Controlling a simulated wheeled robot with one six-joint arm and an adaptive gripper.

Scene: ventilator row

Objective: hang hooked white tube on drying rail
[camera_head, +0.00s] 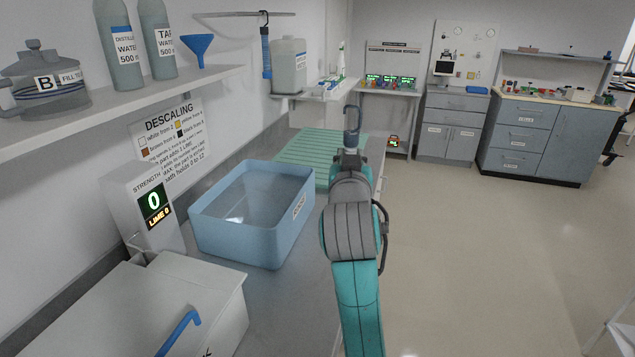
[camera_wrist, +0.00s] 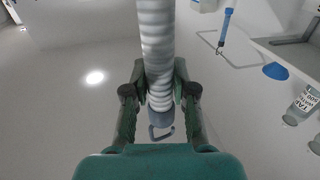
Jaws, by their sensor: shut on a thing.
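The hooked white tube (camera_wrist: 157,45) is ribbed and runs between the fingers of my gripper (camera_wrist: 160,85) in the wrist view. Its grey-blue end cap and hook show below the fingers there. The drying rail (camera_head: 240,14) is a thin metal bar on the left wall, above and left of my gripper. It also shows at the right of the wrist view (camera_wrist: 240,66). The tube is apart from the rail.
A blue tube (camera_head: 266,55) hangs at the rail's right part. A shelf (camera_head: 130,104) with bottles and a blue funnel (camera_head: 197,48) lies below and left of it. A blue basin (camera_head: 235,240) and green draining mat (camera_head: 305,150) are on the counter. Open floor lies right.

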